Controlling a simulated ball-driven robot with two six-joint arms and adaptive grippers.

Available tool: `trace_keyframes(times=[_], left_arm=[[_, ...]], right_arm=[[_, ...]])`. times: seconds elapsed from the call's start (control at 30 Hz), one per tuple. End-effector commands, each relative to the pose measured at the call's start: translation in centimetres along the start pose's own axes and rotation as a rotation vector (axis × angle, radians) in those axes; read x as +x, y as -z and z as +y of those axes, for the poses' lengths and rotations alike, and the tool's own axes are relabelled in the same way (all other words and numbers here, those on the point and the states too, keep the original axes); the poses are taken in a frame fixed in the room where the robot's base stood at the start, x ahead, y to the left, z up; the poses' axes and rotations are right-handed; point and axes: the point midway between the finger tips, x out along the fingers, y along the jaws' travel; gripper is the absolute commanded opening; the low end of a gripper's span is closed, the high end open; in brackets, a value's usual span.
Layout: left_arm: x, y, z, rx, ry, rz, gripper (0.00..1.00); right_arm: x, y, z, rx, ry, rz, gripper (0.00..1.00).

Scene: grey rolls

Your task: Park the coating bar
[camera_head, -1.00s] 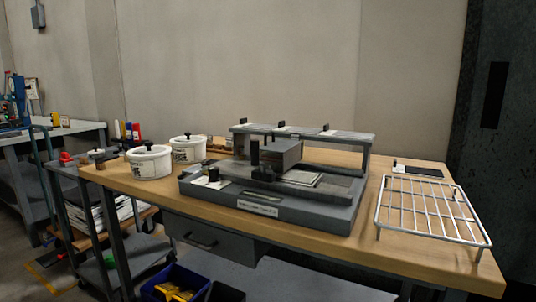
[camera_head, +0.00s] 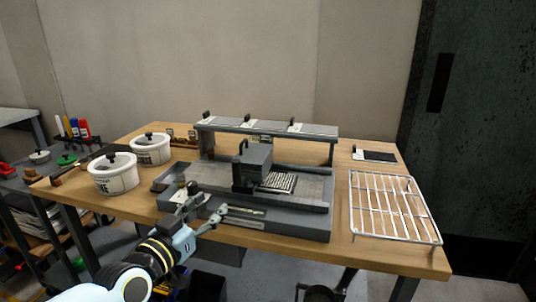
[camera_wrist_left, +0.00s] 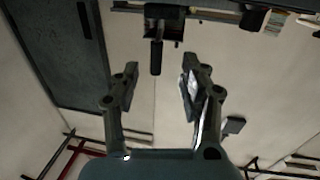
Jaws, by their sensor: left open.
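The grey coating machine (camera_head: 290,222) stands on the wooden bench. I cannot tell whether this block is the coating bar. A rack (camera_head: 268,129) with several black-knobbed pieces on top stands behind the bed. My left gripper (camera_head: 208,203) is open and empty at the machine's front left. In the left wrist view, its spread fingers (camera_wrist_left: 160,76) have a black handle (camera_wrist_left: 156,58) showing beyond and between them. A dark shape at the head view's bottom edge may be my right gripper; it is unclear.
Two white lidded tubs (camera_head: 114,175) stand left of the machine. A wire rack (camera_head: 392,205) takes up the bench's right end. A black plate (camera_head: 380,156) lies behind it. A side cart (camera_head: 62,160) stands at the left. Bare wood shows between machine and wire rack.

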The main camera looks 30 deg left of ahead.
Motion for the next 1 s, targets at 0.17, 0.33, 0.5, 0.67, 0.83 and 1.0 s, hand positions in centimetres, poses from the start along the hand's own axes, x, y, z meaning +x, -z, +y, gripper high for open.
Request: trace_keyframes(times=[0.17,0.33,0.5,0.67,0.83,1.0], left_arm=[[0.3,3.8,-0.1,0.011,-0.012,0.026,0.44],[0.8,4.3,-0.1,0.015,-0.013,0.028,0.44],[3.3,4.1,-0.1,0.015,-0.012,0.03,0.44],[6.6,4.0,-0.1,0.016,-0.012,0.029,0.44],[9.4,4.0,0.0,0.015,-0.012,0.027,0.44],[10.9,4.2,0.0,0.015,-0.013,0.025,0.44]], right_arm=[[-2.2,0.7,0.5,-0.001,-0.004,0.008,0.0],[-2.5,1.5,0.8,-0.002,-0.007,0.02,0.0],[-1.7,1.4,1.1,-0.004,-0.011,0.019,0.0],[-0.6,1.0,1.0,-0.004,-0.011,0.014,0.0],[0.5,0.5,0.8,-0.004,-0.01,0.008,0.0],[1.0,0.3,0.3,-0.002,-0.004,0.005,0.0]])
